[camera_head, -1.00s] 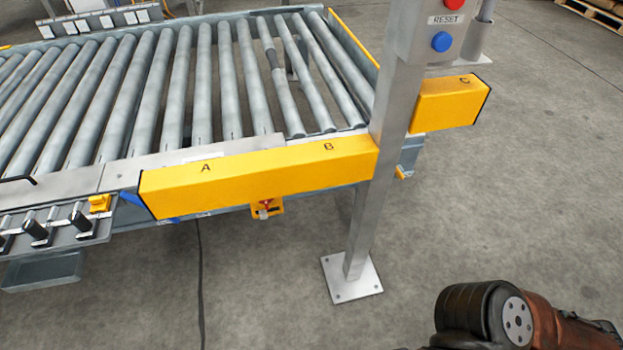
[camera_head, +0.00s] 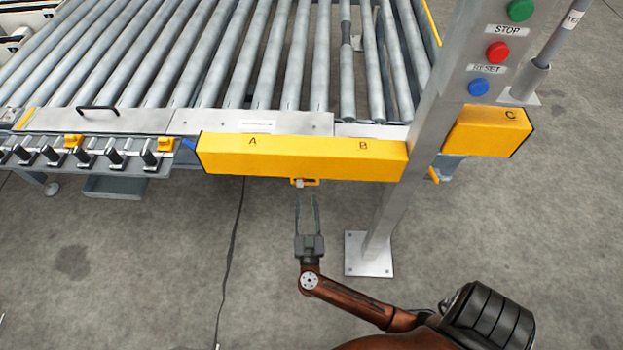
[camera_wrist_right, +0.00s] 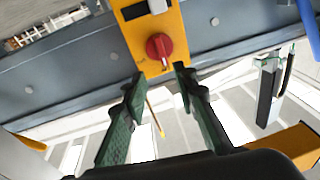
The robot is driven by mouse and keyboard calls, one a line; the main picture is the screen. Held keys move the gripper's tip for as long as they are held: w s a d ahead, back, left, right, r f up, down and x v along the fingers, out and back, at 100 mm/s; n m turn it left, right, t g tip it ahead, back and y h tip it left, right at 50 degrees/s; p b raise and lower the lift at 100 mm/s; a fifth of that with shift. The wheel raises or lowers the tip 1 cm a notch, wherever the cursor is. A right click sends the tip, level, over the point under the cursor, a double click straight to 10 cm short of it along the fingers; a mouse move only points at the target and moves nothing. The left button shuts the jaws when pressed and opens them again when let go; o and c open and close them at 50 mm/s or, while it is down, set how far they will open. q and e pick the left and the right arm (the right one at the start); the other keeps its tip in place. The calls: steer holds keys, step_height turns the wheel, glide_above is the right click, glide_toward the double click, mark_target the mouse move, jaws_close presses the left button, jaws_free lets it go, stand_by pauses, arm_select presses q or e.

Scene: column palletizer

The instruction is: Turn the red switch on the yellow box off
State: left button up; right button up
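In the right wrist view a red rotary switch (camera_wrist_right: 159,46) sits on a yellow box (camera_wrist_right: 142,27) fixed to a grey beam. The box also shows small in the head view (camera_head: 306,182), just under the long yellow guard; its red switch is not clear there. My right gripper (camera_head: 306,198) is open and empty in the head view, just below and in front of the box. In the right wrist view its two green fingers (camera_wrist_right: 155,82) are spread apart, with the switch ahead between and beyond the tips, not touching. My left gripper is not in view.
A yellow guard (camera_head: 300,158) marked A and B runs above the box. A grey post (camera_head: 400,195) with STOP and RESET buttons stands to the right. The roller conveyor (camera_head: 230,60) lies behind. Floor around my right arm is clear except for a cable (camera_head: 232,235).

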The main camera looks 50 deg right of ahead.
mark_target(303, 180)
steer(key=shift+w+d+r+m+g+h+b, duration=0.15)
steer(key=shift+w+d+g+b, duration=0.4)
steer(key=shift+w+d, duration=0.55)
steer(key=shift+w+d+r+m+g+h+b, duration=0.1)
steer(key=shift+w+d+r+g+b, duration=0.15)
steer(key=shift+w+d+b, duration=0.8)
steer(key=shift+w+d+r+m+g+h+b, duration=0.15)
steer(key=shift+w+d+g, duration=0.5)
steer(key=shift+w, duration=0.85)
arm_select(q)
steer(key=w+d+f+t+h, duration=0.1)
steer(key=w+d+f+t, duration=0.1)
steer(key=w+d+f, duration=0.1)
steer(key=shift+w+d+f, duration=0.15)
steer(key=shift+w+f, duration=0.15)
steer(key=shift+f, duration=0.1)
arm_select(e)
steer(key=shift+d, duration=0.15)
steer(key=shift+c, duration=0.6)
jaws_close()
